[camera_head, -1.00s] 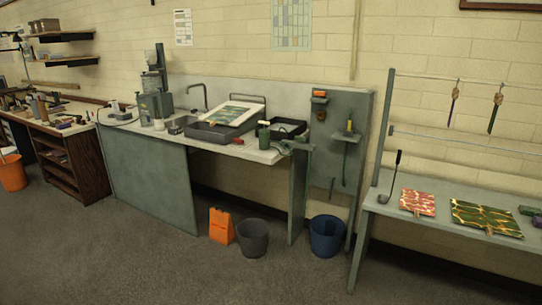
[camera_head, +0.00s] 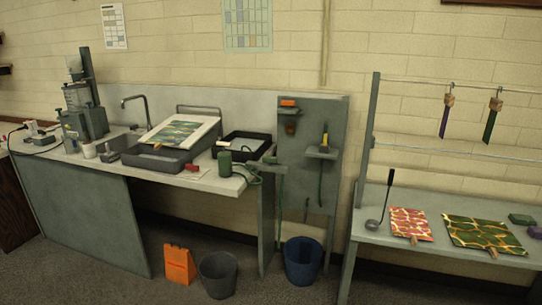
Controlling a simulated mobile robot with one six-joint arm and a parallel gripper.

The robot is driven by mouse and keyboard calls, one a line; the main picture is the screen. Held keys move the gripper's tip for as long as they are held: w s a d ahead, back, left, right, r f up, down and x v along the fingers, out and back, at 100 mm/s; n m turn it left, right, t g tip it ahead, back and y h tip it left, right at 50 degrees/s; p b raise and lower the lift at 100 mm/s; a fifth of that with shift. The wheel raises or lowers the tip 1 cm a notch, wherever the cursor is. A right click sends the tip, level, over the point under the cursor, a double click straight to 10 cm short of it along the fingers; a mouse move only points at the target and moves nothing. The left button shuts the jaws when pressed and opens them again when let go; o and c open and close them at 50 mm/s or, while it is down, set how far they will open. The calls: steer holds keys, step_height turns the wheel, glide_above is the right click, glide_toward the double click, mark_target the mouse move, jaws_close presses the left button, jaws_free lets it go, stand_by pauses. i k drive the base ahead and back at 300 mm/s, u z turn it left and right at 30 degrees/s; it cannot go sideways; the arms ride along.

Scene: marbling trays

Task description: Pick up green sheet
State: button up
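A green marbled sheet (camera_head: 478,233) with yellow veins lies flat on the grey bench at the right. A small wooden-coloured clip or tab (camera_head: 493,253) shows at its front edge. A red and cream marbled sheet (camera_head: 409,223) lies just left of it, with a similar tab in front. Another sheet with green, blue and orange marbling (camera_head: 175,132) rests on a tilted white board above a dark tray on the sink counter. My gripper is not in view.
The right bench (camera_head: 372,225) holds a ladle (camera_head: 386,200) and a green block (camera_head: 521,219). Strips hang from a rail above it. Some carpet in front is clear.

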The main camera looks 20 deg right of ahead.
mark_target(496, 236)
steer(key=z, duration=0.55)
steer(key=i, duration=1.2)
steer(key=z, duration=0.5)
